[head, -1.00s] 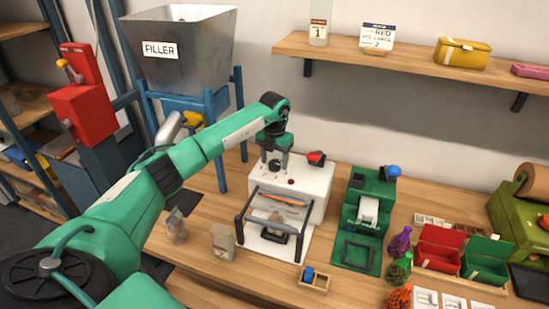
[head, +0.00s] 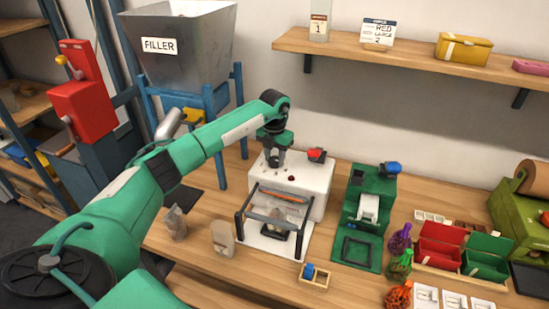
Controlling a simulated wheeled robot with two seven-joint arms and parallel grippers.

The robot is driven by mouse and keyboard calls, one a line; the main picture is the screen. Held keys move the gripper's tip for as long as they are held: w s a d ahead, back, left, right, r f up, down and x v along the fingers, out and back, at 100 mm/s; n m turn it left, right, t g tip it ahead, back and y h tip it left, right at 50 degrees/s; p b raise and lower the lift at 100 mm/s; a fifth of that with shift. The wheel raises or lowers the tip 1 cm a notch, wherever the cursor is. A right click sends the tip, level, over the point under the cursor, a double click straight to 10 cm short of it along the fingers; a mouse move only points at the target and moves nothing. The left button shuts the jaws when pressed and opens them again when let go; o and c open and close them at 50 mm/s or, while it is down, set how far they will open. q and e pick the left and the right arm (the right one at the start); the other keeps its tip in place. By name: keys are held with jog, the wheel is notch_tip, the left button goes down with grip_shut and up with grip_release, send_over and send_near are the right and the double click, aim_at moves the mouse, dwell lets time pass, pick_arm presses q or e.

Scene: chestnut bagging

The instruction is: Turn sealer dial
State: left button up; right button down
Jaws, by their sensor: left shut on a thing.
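The sealer (head: 318,190) is a white machine on the wooden table, with a dark bar frame (head: 262,213) at its front. A red-topped knob or handle (head: 317,155) sits at its back right, and a small red button (head: 291,178) is on its top. My left gripper (head: 274,165) points down onto the sealer's top at the back left. It is shut on the sealer dial, which is mostly hidden by the fingers. My right gripper is not in view.
A paper bag (head: 222,238) and a clear bag (head: 175,223) stand left of the sealer. A green machine (head: 375,205) stands close on its right. The filler hopper (head: 185,45) rises behind my left arm. A wall shelf (head: 420,63) hangs above.

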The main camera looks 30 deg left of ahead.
pick_arm(q)
jog(key=m+b, duration=0.2)
jog(key=m, duration=0.1)
jog(key=shift+f, duration=0.1)
jog(key=m+b, duration=0.1)
jog(key=m, duration=0.3)
jog(key=shift+m+b, duration=0.45)
jog(key=shift+m, duration=0.45)
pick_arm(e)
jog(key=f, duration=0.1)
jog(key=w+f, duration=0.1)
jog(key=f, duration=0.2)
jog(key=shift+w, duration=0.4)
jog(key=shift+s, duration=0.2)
pick_arm(q)
jog(key=o, duration=1)
